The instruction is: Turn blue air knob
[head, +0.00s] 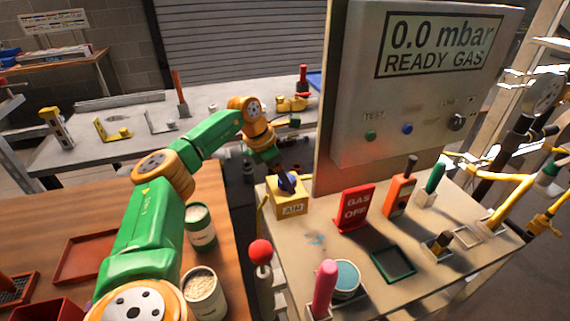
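The blue air knob (287,182) sits on top of a yellow box (290,202) marked AIR, at the left back corner of the bench by the panel. My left arm, green and orange, reaches in from the lower left. Its gripper (281,168) is at the knob, just behind and above it. The gripper is small and dark here, and I cannot tell whether its fingers touch the knob or how far apart they are. My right gripper is not in view.
The panel (345,110) reading 0.0 mbar READY GAS rises right of the box. A red GAS OFF sign (355,208) stands nearby. A red-balled lever (260,252), a pink handle (325,288) and a teal-topped tin (346,277) are in front. Two tins stand beside my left arm.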

